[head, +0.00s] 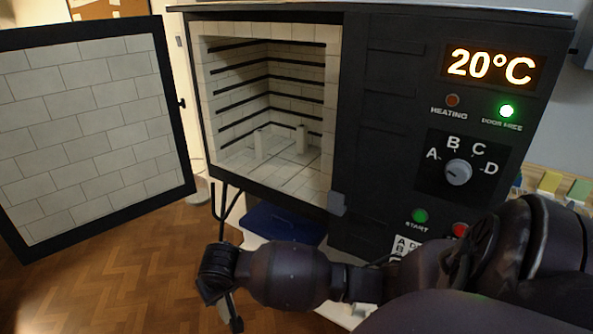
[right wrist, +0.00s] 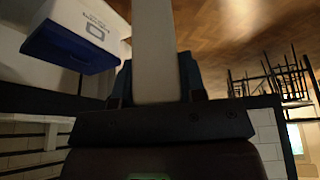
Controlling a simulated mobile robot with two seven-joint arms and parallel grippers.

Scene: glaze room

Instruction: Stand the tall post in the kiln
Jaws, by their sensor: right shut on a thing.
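The kiln (head: 350,120) stands open. Two short pale posts stand on its floor, a left one (head: 259,145) and a right one (head: 302,139), apart from each other. My right gripper (head: 231,312) is outside the kiln, low in front of its opening. In the right wrist view, my right gripper (right wrist: 156,85) is shut on a long pale post, the tall post (right wrist: 154,40), whose far end runs out of the picture. In the head view the held post is mostly hidden by my wrist. My left gripper is not in view.
The kiln door (head: 90,130) is swung wide open to the left. A blue-lidded white box (right wrist: 70,45) stands below the kiln. Dark metal furniture (right wrist: 285,75) is farther off. The wooden floor (head: 130,280) below the door is clear. The display reads 20°C.

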